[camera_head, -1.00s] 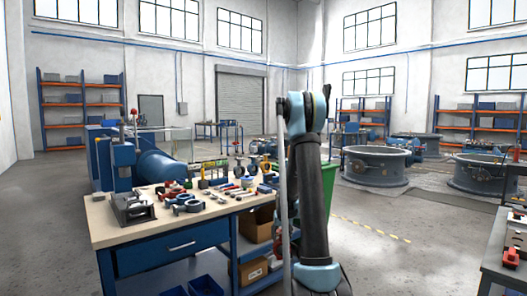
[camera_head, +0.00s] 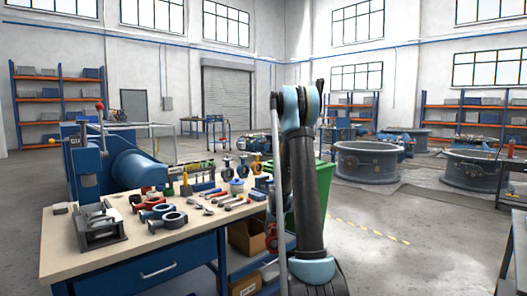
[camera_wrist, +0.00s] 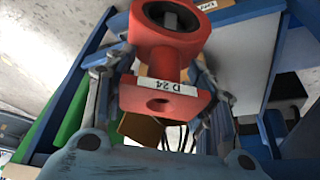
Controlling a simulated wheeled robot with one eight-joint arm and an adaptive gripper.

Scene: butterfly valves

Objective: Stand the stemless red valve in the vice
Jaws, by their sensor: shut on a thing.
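A red valve (camera_wrist: 165,45) with a round ring body, a short neck and a square flange labelled "D 24" fills the middle of the wrist view. No stem shows on it. My gripper (camera_wrist: 160,88) is shut on it, with one finger at each side of the neck and flange. The grey vice (camera_head: 101,226) stands at the left end of the workbench (camera_head: 75,262), well apart from my gripper. I see no valve in it.
A green bin (camera_head: 306,200) is behind my arm.

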